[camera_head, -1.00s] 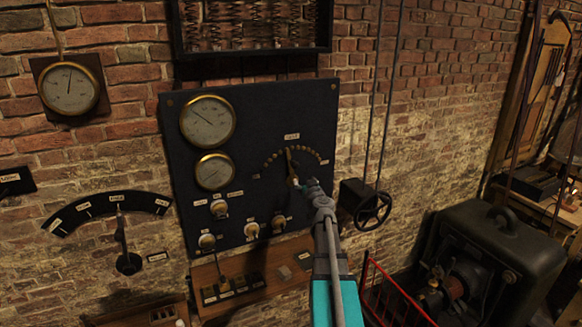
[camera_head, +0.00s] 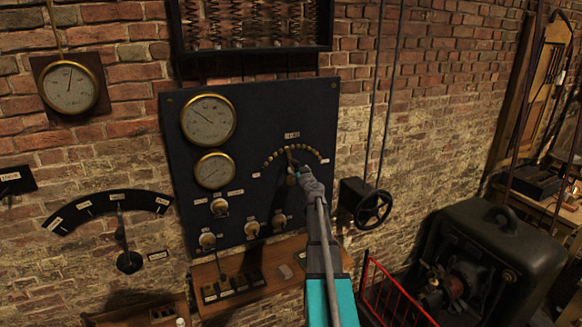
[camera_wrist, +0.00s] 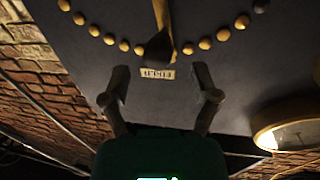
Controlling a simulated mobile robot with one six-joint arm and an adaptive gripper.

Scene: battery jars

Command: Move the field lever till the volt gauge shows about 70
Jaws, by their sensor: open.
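The field lever (camera_head: 290,158) is a slim brass arm on the dark panel, pointing up near the middle of its arc of round brass studs. In the wrist view the lever (camera_wrist: 160,22) ends in a dark pointer between the studs, by a small upside-down label. My gripper (camera_head: 296,172) is over the lever's lower part. In the wrist view my gripper (camera_wrist: 160,82) is open and empty, its fingers apart on either side of the label. Two round gauges, the upper (camera_head: 208,121) and lower (camera_head: 214,171), sit left of the lever. Their scales are too small to read.
Several knobs (camera_head: 252,229) sit low on the panel. A handwheel (camera_head: 373,208) is just right of it, and a red rail (camera_head: 385,290) stands below. A second lever quadrant (camera_head: 85,208) and another gauge (camera_head: 69,88) are on the brick wall at left.

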